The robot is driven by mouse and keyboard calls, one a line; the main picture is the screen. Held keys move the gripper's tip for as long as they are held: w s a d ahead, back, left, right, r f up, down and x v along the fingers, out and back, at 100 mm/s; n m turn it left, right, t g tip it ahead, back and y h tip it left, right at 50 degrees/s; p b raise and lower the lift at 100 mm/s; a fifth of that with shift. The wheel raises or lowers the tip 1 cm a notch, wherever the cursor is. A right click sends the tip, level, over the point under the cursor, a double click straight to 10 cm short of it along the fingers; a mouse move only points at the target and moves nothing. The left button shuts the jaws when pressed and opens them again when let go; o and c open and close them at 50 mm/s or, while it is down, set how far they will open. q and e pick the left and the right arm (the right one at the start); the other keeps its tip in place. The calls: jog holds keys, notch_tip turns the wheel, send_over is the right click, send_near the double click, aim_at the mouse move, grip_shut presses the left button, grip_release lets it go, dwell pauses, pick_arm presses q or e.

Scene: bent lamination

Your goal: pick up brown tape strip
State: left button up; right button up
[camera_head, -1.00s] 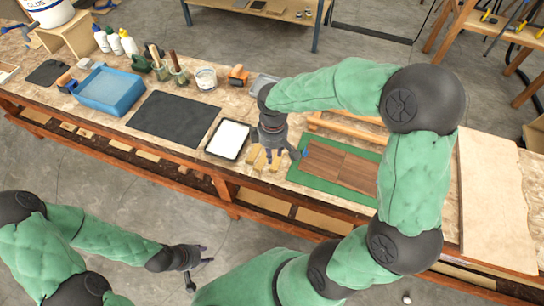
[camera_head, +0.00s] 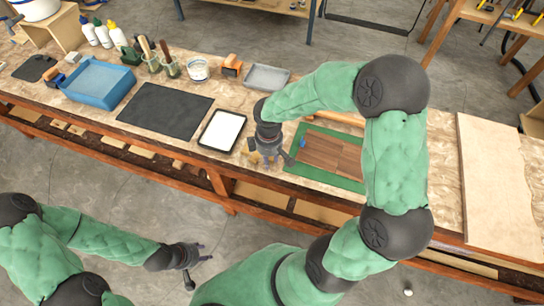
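I cannot make out a separate brown tape strip. Two dark brown wood-grain panels (camera_head: 332,154) lie side by side on a green mat (camera_head: 298,168) on the bench, partly behind my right arm. A small blue piece (camera_head: 302,142) is at their upper left corner. My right gripper (camera_head: 272,163) points down just left of the mat, with its fingers spread. Whether it touches anything is too small to tell. My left gripper (camera_head: 199,271) is low in front of the bench, over the floor, open and empty.
A white pad in a black tray (camera_head: 222,130) lies left of my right gripper. A black mat (camera_head: 166,110), blue bin (camera_head: 98,86), jars and glue bottles stand further left. A grey tray (camera_head: 267,77) is behind. A pale board (camera_head: 490,190) lies at right.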

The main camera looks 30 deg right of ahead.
jog(key=shift+f, duration=0.3)
grip_shut()
jog(key=shift+r, duration=0.2)
